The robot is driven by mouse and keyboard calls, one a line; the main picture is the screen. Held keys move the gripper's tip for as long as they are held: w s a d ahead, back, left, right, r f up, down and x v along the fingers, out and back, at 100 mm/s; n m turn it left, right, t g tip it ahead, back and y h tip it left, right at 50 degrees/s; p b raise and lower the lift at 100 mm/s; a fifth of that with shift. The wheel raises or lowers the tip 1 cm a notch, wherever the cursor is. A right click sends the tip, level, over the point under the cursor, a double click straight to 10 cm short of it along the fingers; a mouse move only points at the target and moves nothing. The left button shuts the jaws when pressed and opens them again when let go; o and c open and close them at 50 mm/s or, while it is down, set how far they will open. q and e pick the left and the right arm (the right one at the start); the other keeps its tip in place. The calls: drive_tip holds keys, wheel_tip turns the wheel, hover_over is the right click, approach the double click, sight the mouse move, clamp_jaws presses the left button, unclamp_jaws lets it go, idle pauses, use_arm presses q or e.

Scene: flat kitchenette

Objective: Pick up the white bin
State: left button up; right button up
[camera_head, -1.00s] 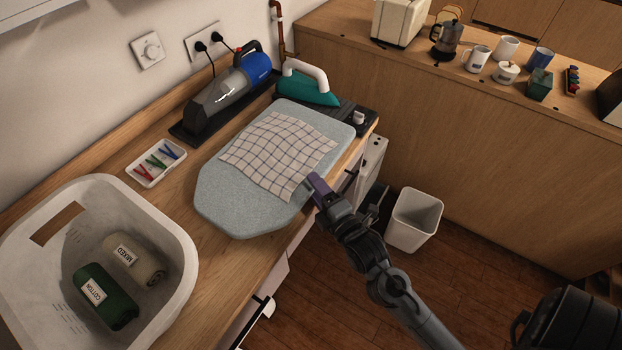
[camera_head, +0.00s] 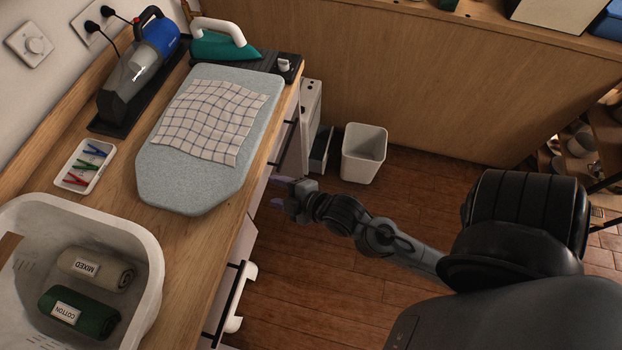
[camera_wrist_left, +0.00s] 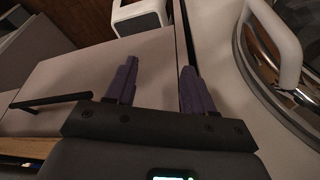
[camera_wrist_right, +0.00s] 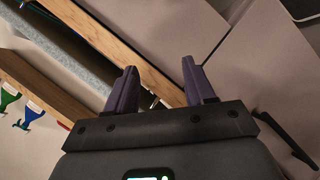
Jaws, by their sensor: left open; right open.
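The white bin (camera_head: 363,155) stands upright on the wooden floor by the wood panel, in the upper middle of the head view. It looks empty. My right gripper (camera_head: 277,191) is open and empty beside the counter front, to the left of and nearer than the bin, apart from it. Its spread fingers also show in the right wrist view (camera_wrist_right: 161,88), near the counter edge. My left gripper (camera_wrist_left: 155,85) is open and empty in the left wrist view, over pale cabinet fronts; it is out of the head view. A white object (camera_wrist_left: 140,18) lies beyond it; I cannot tell whether it is the bin.
The counter carries an ironing board (camera_head: 180,188) with a checked cloth (camera_head: 210,120), an iron (camera_head: 222,44) and a laundry basket (camera_head: 150,262). A shelf (camera_head: 600,160) stands at right. The floor before the bin is clear.

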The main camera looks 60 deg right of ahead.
drive_tip(key=s+a+f+m+g, duration=0.3)
drive_tip(key=s+f+m+g, duration=0.2)
drive_tip(key=s+m+g, duration=0.2)
drive_tip(key=s, duration=0.2)
drive_tip(key=shift+s+m+g+y, duration=0.3)
drive_tip(key=shift+m+g, duration=0.1)
drive_tip(key=shift+s+f+m+g, duration=0.1)
drive_tip(key=shift+s+m+g, duration=0.4)
drive_tip(key=shift+s, duration=0.3)
drive_tip(key=c, duration=0.4)
drive_tip(key=shift+w, duration=0.1)
